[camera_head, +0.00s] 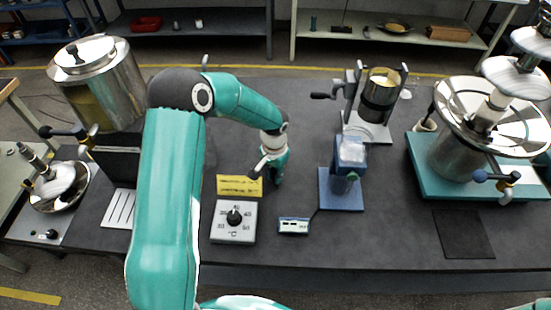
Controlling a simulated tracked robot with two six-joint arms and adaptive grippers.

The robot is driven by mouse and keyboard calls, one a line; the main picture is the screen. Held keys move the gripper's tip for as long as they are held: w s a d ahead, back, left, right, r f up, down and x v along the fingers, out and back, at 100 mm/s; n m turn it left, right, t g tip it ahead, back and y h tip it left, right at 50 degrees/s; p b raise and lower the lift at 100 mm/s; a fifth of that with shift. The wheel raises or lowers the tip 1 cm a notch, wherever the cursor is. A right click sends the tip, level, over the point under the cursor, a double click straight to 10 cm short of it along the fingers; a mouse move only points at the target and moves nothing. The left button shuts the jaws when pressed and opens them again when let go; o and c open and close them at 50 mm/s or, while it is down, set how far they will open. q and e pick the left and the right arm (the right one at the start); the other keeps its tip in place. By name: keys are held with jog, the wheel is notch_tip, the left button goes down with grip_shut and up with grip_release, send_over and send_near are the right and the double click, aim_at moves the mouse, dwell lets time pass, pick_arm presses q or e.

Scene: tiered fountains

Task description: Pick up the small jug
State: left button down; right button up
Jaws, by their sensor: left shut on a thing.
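My left arm comes in from the left, and its gripper (265,174) points down over the middle of the dark table (300,130), just above the yellow label. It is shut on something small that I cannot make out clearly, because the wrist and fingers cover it. I cannot tell whether this is the small jug. A small pale vessel (425,124) stands far to the right of the gripper, at the left edge of the teal base; a dark rod shows above it, and I cannot tell its kind. My right gripper is not in view.
A dial box (233,222) and a small display (293,226) lie near the front. A blue stand (342,190) and a metal press (378,95) stand right of the gripper. A tiered fountain (460,150) is at right, a steel urn (105,85) at left.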

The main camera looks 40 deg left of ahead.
pick_arm(q)
jog(key=shift+r, duration=0.1)
notch_tip(320, 180, up, 20)
jog(key=b, duration=0.1)
dwell(0.6)
dwell(1.1)
